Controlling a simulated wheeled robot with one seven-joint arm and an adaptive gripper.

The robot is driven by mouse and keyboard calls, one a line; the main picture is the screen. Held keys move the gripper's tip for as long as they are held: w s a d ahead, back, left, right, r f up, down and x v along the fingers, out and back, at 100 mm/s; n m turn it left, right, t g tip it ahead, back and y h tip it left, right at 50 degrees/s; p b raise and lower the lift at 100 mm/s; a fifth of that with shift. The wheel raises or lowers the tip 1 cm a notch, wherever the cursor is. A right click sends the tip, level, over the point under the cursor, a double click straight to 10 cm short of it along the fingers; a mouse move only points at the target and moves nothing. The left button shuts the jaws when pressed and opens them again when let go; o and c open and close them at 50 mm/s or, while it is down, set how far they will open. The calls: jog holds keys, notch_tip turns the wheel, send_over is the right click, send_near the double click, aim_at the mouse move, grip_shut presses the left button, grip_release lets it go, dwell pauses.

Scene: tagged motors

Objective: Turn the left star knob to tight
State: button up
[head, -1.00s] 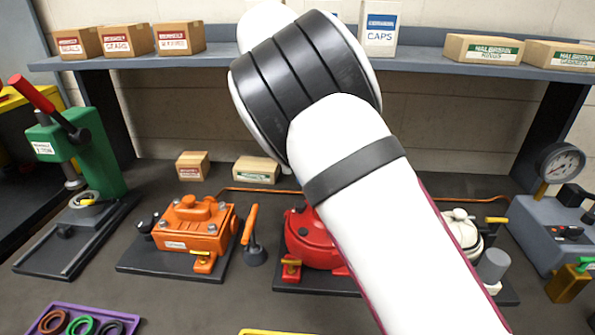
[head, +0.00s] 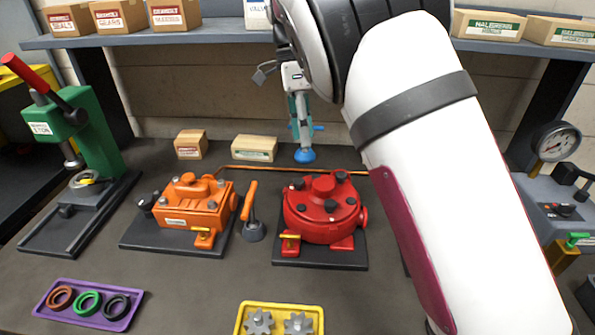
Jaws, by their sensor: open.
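My gripper (head: 304,154) hangs in the middle of the head view, fingers pointing down, with blue tips. It is open and empty, apart from the motors, seen just above the red motor in the picture. The red round motor (head: 322,216) sits on a dark plate and has several dark knobs on top. The orange motor (head: 192,206) stands to its left with several grey knobs at its corners. I cannot tell which of these knobs is the left star knob, nor how tight any is. My arm hides the area right of the red motor.
An orange-handled lever (head: 250,215) stands between the motors. A green press (head: 85,135) is at left, a gauge unit (head: 556,145) at right. A purple ring tray (head: 134,312) and a yellow gear tray (head: 239,325) lie in front. A shelf (head: 200,38) with boxes runs behind.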

aim_at(298, 179)
jog(key=f+n+t+p, duration=0.1)
jog(key=f+n, duration=0.2)
jog(key=n, duration=0.5)
jog(key=f+n+y+p, duration=0.1)
jog(key=f+n, duration=0.3)
jog(key=n, duration=0.4)
jog(key=s+a+f+n+t+p, duration=0.1)
jog(key=f+n, duration=0.2)
jog(key=n, duration=0.5)
jog(key=shift+f+t+y, duration=0.3)
jog(key=shift+f+y, duration=0.1)
grip_shut()
